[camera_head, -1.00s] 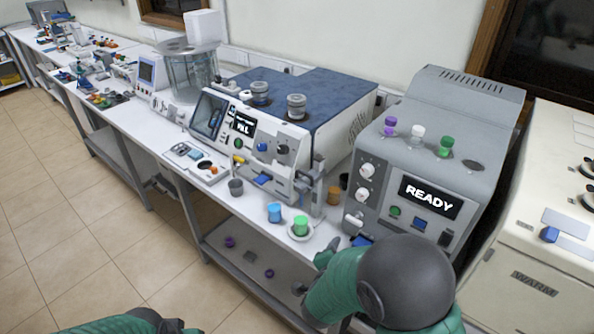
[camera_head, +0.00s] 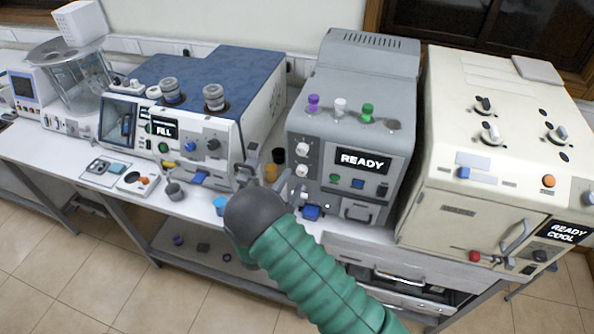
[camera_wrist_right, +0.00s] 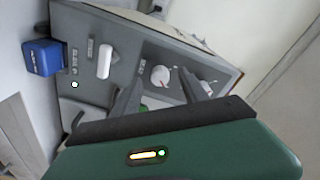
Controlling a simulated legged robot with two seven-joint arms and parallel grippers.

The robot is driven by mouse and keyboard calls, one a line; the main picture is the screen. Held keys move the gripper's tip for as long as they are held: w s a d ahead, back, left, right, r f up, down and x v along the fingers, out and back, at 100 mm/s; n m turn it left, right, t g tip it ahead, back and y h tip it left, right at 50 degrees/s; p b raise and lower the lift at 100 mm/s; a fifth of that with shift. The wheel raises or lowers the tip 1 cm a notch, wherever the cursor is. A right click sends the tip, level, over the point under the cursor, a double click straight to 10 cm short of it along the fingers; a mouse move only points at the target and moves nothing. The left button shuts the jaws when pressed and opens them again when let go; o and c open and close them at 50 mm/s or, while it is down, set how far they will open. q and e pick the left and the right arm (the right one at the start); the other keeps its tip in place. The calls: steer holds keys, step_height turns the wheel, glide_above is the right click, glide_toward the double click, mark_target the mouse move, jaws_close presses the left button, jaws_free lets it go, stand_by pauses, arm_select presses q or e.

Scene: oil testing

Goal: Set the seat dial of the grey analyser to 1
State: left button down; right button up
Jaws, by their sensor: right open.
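The grey analyser (camera_head: 345,130) has a READY screen and white dials on its left front: an upper dial (camera_head: 302,147), a middle dial (camera_head: 302,170) and a lower white knob (camera_head: 296,191). I cannot read which is the seat dial. In the right wrist view the grey front panel shows sideways, with a round white dial (camera_wrist_right: 160,76) with a red mark and a long white handle (camera_wrist_right: 104,61). My right gripper (camera_wrist_right: 163,93) is open, its two dark fingers apart on either side below the round dial, with nothing between them. My dark round wrist hides the gripper in the head view.
A blue-topped analyser (camera_head: 205,90) with a FILL screen stands left of the grey one; a cream machine (camera_head: 490,150) stands close on its right. Purple, white and green stoppers stand on the grey top. A blue button (camera_wrist_right: 42,58) juts out beside the panel.

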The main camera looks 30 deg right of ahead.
mark_target(302, 174)
steer(key=shift+w+d+r+p, duration=0.2)
steer(key=shift+w+d, duration=0.15)
steer(key=shift+d, duration=0.1)
steer(key=shift+w+d+r+p, duration=0.15)
steer(key=shift+w+d, duration=0.2)
steer(key=shift+d, duration=0.1)
steer(key=shift+d+f, duration=0.2)
steer(key=shift+d, duration=0.45)
steer(key=shift+d+f, duration=0.15)
steer(key=shift+d, duration=0.45)
steer(key=shift+c, duration=2.2)
steer(key=shift+w+a, duration=0.15)
steer(key=shift+a, duration=0.5)
jaws_close()
arm_select(q)
steer(key=shift+s+r, duration=0.25)
steer(key=shift+r, duration=0.35)
arm_select(e)
steer(key=shift+d, duration=0.2)
